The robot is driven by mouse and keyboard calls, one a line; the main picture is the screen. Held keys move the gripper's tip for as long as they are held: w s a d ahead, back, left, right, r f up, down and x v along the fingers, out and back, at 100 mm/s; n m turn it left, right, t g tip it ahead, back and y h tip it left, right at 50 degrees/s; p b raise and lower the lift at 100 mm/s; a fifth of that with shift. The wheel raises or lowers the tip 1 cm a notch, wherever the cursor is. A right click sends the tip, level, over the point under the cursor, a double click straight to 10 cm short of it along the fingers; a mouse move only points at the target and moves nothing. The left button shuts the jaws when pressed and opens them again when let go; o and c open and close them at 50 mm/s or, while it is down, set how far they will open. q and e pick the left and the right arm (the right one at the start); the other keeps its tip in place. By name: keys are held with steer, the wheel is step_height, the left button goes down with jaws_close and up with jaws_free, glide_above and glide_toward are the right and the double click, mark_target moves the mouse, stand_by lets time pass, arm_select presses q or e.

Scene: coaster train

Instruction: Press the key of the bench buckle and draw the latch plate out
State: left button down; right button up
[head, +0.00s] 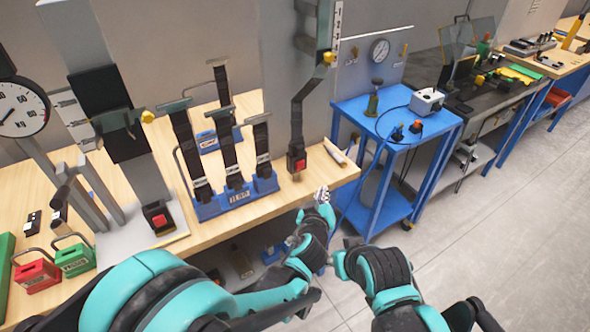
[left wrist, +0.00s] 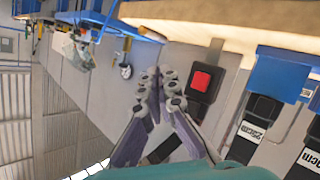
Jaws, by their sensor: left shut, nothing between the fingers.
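A black buckle with a red key (head: 297,160) hangs on a dark strap near the right end of the wooden bench. It also shows in the left wrist view (left wrist: 201,80), just beyond my fingers. A second red-key buckle (head: 157,216) sits on a grey board at the left of the bench. My left gripper (head: 322,193) is shut and empty, in front of the bench edge, to the right of and below the hanging buckle.
Blue stands (head: 240,198) with upright labelled straps stand left of the hanging buckle. A blue trolley (head: 365,122) stands to the right. Red (head: 37,275) and green (head: 76,260) padlocks lie at the far left. The floor at the right is clear.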

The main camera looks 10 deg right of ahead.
arm_select(q)
glide_toward(306, 164)
steer(key=shift+w+d+f, duration=0.4)
steer(key=shift+w+d, duration=0.2)
steer(key=shift+w, duration=0.1)
steer(key=shift+w+d+f, duration=0.35)
steer(key=shift+w+d, duration=0.25)
steer(key=shift+w, duration=0.15)
steer(key=shift+w, duration=0.15)
stand_by(0.7)
steer(key=shift+w+a, duration=0.15)
steer(key=shift+w, duration=0.1)
steer(key=shift+w+a, duration=0.15)
steer(key=shift+w, duration=0.3)
stand_by(0.7)
stand_by(0.3)
steer(key=shift+s+d, duration=0.3)
steer(key=shift+s, duration=0.55)
